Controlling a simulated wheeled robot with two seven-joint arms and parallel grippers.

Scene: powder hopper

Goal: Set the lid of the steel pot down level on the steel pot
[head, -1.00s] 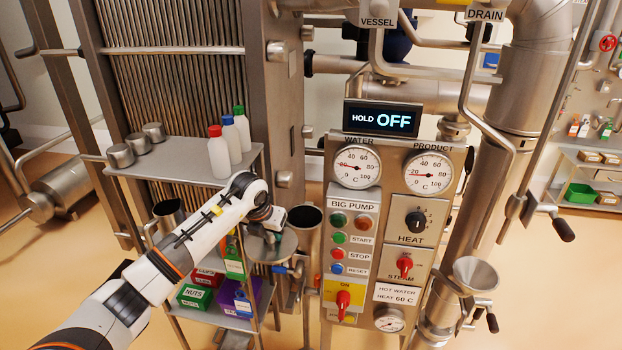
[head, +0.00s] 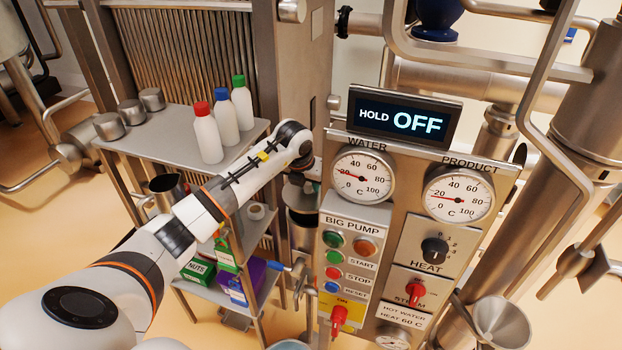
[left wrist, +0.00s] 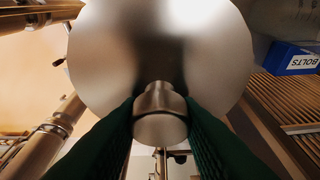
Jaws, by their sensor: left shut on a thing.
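My left gripper (head: 303,180) is shut on the knob of the steel lid. In the left wrist view the green fingers (left wrist: 160,110) clasp the knob from both sides, and the round lid (left wrist: 105,60) fills the middle of the picture. My right gripper is out of view.
The control panel (head: 405,245) stands close on the right of the pot. A shelf rack (head: 180,145) with three bottles and steel cups stands on the left. A blue-handled valve (head: 277,266) and boxes sit low beside the pot.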

